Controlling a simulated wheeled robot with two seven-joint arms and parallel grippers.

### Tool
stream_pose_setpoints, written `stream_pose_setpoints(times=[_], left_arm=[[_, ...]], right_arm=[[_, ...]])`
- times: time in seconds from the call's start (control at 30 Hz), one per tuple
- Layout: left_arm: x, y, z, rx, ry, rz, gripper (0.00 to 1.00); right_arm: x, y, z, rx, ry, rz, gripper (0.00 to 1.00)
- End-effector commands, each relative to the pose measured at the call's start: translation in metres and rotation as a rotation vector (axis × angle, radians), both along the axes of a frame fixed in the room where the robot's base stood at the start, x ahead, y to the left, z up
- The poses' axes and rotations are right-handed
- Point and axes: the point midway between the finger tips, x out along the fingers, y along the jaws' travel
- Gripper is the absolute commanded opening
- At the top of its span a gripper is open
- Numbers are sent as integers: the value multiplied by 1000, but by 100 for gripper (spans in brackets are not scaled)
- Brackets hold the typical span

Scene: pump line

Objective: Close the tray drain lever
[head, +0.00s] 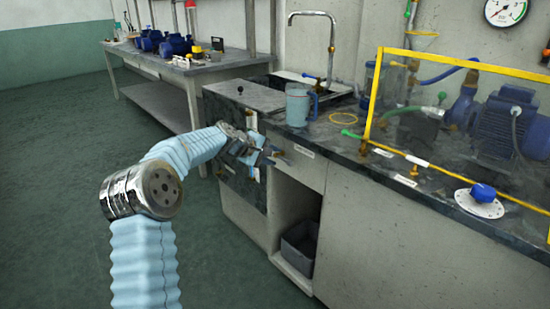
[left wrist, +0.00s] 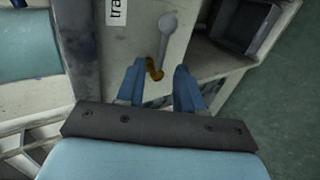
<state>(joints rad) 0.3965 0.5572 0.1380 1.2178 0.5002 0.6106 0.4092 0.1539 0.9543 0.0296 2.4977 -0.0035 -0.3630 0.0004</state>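In the left wrist view, a grey lever (left wrist: 167,35) with a round end lies against the pale front panel of the bench. A brass-coloured curved piece (left wrist: 154,70) sits just below it. A white label (left wrist: 116,12) beginning "tra" is to its left. My left gripper (left wrist: 160,67) has its two blue fingers apart, one on each side of the brass piece, with a gap visible between them. Whether a finger touches it I cannot tell. In the head view my left gripper (head: 258,153) is at the bench front, hiding most of the lever area. My right gripper is not in view.
The dark bench top (head: 345,140) carries a blue-grey jug (head: 298,106) near the sink tap. A yellow frame (head: 460,60) surrounds a blue pump (head: 508,125) on the right. A grey bin (head: 300,242) stands in the open cupboard below. Floor at the left is clear.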

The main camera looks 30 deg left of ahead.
Motion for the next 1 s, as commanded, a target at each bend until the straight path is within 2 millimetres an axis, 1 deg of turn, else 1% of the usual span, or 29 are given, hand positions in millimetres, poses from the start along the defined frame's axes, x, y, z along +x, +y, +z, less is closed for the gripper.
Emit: stream_pose_setpoints(times=[0.1,0.3,0.4,0.5,0.67,1.0], left_arm=[[-23,11,15,3,-3,4,36],[-60,27,43,1,-2,4,36],[-74,32,53,0,-2,3,36],[-83,36,60,0,-2,3,36],[-89,38,64,-2,1,1,36],[-89,38,64,-1,0,2,36]], right_arm=[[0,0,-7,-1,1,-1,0],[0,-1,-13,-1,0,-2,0],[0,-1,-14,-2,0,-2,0],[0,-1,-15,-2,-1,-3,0],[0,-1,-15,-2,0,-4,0],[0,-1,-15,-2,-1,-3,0]])
